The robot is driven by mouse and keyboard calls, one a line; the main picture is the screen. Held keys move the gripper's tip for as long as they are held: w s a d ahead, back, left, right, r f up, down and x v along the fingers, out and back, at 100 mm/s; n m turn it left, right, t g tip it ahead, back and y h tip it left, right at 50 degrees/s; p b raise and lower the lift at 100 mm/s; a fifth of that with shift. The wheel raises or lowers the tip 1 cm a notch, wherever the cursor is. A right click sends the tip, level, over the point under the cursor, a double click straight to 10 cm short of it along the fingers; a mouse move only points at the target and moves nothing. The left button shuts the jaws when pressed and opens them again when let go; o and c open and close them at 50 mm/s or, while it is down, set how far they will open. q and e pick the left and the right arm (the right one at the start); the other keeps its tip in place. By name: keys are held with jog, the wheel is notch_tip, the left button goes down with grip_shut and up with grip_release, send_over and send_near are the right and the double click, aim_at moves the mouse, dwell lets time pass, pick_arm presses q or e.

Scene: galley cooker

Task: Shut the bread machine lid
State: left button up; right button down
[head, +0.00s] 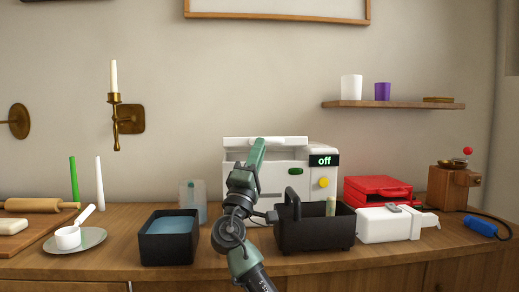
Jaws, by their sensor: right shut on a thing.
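The white bread machine (323,204) stands at the back of the counter, with a display reading "off" and a yellow knob on its right part. Its white lid (288,142) looks raised, its upper edge standing at the top of the machine. A green handle piece (295,171) shows on the white front below. My right gripper (260,147) reaches up in front of the machine and appears shut on the lid near its upper edge. The arm covers the left middle of the machine, and the exact contact is hard to see. My left gripper is not in view.
A black caddy (315,233) with an upright handle stands close in front of the machine. A dark tub (167,249) and a translucent container (193,199) are on the left. A red case (377,190) and a white appliance (389,225) crowd the right.

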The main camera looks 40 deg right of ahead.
jog(key=shift+w+d+f+n, duration=0.25)
jog(key=shift+w+f, duration=0.2)
jog(key=shift+f, duration=0.3)
jog(key=c, duration=1.6)
grip_release()
jog(key=shift+w+f, duration=0.2)
jog(key=shift+w, duration=0.05)
jog(key=shift+w+d+f+y, duration=0.1)
jog(key=shift+w+d+y, duration=0.1)
jog(key=shift+w+y, duration=0.1)
jog(key=shift+s, duration=0.1)
jog(key=v, duration=0.8)
jog(key=shift+d, duration=0.1)
jog(key=shift+c, duration=0.2)
